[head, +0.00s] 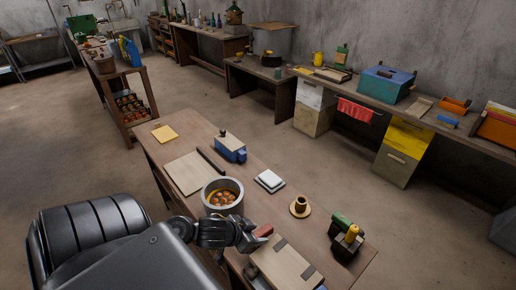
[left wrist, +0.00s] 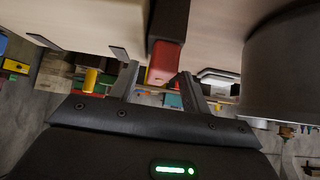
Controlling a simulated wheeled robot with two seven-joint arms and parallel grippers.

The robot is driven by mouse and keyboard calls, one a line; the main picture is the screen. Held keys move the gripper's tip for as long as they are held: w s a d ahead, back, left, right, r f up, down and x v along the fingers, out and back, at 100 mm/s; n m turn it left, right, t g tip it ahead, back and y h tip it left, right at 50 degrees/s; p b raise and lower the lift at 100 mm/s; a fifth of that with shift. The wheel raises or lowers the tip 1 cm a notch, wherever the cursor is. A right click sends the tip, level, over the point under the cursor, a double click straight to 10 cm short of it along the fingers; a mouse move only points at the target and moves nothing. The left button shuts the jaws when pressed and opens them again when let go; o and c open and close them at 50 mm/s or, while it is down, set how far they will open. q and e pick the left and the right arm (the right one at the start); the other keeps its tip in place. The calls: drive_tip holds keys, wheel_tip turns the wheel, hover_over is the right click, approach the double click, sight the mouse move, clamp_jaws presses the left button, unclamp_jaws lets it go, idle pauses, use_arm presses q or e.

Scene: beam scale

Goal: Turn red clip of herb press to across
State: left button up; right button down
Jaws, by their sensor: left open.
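The herb press (head: 285,265) is a pale wooden board with dark clips across its edge, at the near end of the wooden table. Its red clip (head: 264,231) shows as a small red end beside my left gripper (head: 252,238). My right gripper is not in view.
A grey pot (head: 222,197) of orange pieces stands close by my left arm. A cup on a saucer (head: 300,210), a white block (head: 269,181) and a dark holder with green and yellow things (head: 346,240) stand nearby. The tabletop between them is clear.

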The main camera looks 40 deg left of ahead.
use_arm(q)
drive_tip(key=shift+w+d+f, duration=0.1)
drive_tip(key=shift+w+f, duration=0.4)
drive_tip(key=shift+w, duration=0.05)
